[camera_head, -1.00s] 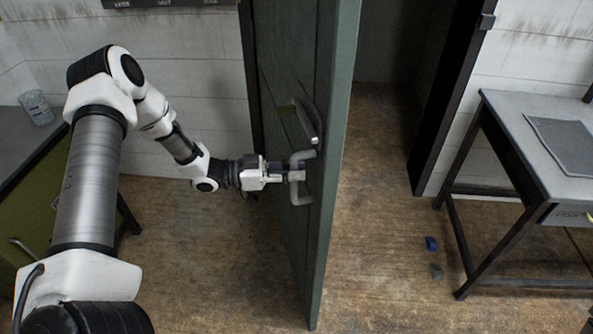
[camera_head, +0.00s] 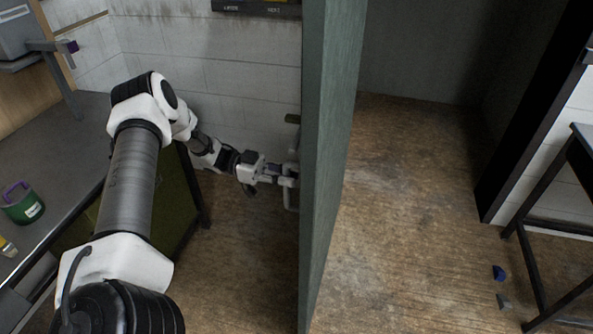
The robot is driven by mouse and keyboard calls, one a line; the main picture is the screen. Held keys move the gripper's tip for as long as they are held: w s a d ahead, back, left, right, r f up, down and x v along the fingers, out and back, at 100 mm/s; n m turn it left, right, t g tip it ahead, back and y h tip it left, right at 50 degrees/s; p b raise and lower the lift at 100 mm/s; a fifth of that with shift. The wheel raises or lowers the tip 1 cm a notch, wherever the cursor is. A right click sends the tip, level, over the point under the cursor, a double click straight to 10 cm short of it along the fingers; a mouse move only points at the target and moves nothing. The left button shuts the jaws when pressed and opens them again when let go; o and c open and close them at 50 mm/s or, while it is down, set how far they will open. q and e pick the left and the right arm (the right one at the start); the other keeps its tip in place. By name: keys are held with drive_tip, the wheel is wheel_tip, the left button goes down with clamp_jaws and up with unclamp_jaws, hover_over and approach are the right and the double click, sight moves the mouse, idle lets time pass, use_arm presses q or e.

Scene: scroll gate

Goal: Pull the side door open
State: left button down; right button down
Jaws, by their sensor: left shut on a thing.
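The side door (camera_head: 332,150) is a green panel seen nearly edge-on in the middle of the head view. It stands open, with the doorway showing to its right. A grey pull handle (camera_head: 291,198) sticks out from its left face, partly hidden by the gripper and the door edge. My left gripper (camera_head: 284,179) is at the left face of the door and is shut on the handle. My right gripper does not show.
A grey counter (camera_head: 84,145) with a green mug (camera_head: 22,203) runs along the left. Floor through the doorway (camera_head: 400,190) is clear.

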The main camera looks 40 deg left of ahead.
use_arm(q)
drive_tip(key=shift+s+a, duration=0.15)
drive_tip(key=shift+a, duration=0.15)
drive_tip(key=c, duration=1.1)
unclamp_jaws()
drive_tip(key=shift+o, duration=0.2)
drive_tip(key=v, duration=1.2)
